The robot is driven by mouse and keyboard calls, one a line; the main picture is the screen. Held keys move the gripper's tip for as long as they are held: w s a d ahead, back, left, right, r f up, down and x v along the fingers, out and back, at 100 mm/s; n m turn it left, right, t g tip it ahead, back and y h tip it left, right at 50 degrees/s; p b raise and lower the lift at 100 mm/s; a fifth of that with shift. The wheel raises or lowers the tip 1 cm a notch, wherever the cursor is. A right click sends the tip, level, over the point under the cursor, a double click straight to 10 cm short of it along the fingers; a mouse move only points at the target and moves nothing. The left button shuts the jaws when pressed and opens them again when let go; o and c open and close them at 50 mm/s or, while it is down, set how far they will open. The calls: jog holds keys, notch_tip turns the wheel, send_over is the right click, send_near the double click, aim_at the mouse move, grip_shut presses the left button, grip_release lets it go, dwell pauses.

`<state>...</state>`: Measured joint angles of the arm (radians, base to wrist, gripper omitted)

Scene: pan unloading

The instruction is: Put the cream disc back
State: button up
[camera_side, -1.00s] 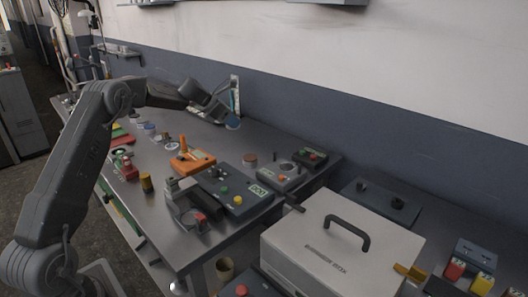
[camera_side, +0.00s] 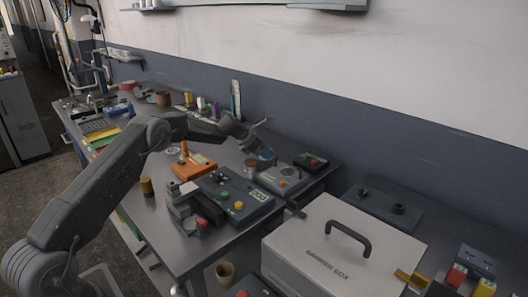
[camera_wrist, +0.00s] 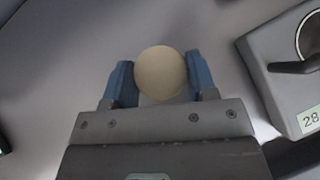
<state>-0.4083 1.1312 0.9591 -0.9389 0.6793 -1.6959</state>
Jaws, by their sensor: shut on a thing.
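The cream disc (camera_wrist: 161,73) is between the blue fingertips of my gripper (camera_wrist: 160,80) in the wrist view, with its round face to the camera. My gripper is shut on it. In the side view my gripper (camera_side: 263,154) is above the right part of the bench, close to the grey box (camera_side: 284,180) with an orange button. I cannot clearly make out the disc there. In the wrist view bare grey bench top lies behind the disc.
The wrist view shows a grey box (camera_wrist: 283,75) at right with a round metal-rimmed opening, a dark lever and a label. In the side view an orange device (camera_side: 194,166), a dark control box (camera_side: 235,197) and a white lidded box (camera_side: 330,260) stand nearby.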

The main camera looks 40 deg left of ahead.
jog(key=shift+f, duration=0.2)
jog(key=o, duration=1.1)
jog(key=shift+f, duration=0.1)
jog(key=shift+c, duration=0.2)
